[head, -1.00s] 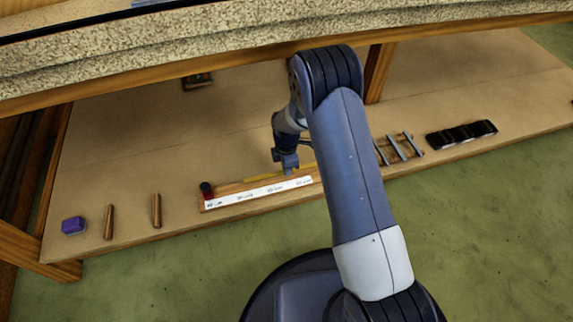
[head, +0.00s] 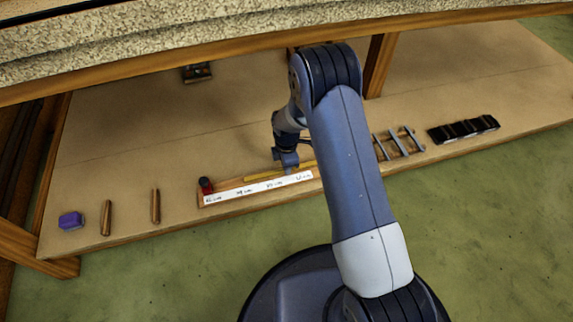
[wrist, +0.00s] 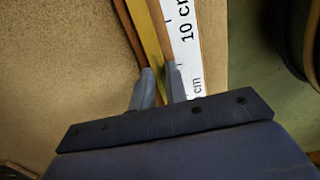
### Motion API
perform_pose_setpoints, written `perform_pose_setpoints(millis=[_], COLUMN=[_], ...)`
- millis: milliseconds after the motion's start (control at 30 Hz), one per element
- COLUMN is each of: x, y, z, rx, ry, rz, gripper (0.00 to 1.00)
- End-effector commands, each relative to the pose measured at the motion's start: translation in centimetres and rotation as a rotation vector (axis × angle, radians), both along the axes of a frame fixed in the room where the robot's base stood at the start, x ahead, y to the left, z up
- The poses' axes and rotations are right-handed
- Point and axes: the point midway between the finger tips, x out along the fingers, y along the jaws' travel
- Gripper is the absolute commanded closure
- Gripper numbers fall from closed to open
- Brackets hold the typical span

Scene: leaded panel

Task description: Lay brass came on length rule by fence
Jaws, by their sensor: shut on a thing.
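The brass came (head: 262,176) is a thin yellow strip running along the length rule (head: 225,196), a wooden strip with a white printed scale. In the wrist view the came (wrist: 150,38) runs between my two fingers, beside the white scale (wrist: 186,40). A brown wooden strip, seemingly the fence (wrist: 131,22), borders its left side. My gripper (head: 288,171) is over the middle of the rule, shut on the came; its fingers (wrist: 159,82) also show in the wrist view. I cannot tell whether the came touches the rule or the fence. Its near end is hidden by my gripper.
A red and black piece (head: 206,186) stands at the rule's left end. Two wooden rods (head: 155,206) and a purple block (head: 71,220) lie farther left. A grey rack (head: 398,144) and a black tray (head: 463,130) lie right. A stone-edged shelf (head: 150,60) overhangs the back.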

Motion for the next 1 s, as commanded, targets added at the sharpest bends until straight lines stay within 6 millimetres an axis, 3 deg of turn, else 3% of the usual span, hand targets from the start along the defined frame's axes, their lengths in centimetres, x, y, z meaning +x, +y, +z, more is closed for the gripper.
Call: perform_pose_setpoints(millis=[100, 133, 400, 733, 1000], x=[0.0, 0.0, 0.0, 0.0, 0.1], y=[0.0, 0.0, 0.0, 0.0, 0.0], z=[-0.2, -0.2, -0.1, 0.5, 5.7], rx=[0.000, 0.000, 0.000, 0.000, 0.001], ry=[-0.001, -0.001, 0.000, -0.001, -0.003], rz=[0.000, 0.000, 0.000, 0.000, 0.000], gripper=[1.00, 0.83, 0.61, 0.60, 0.60])
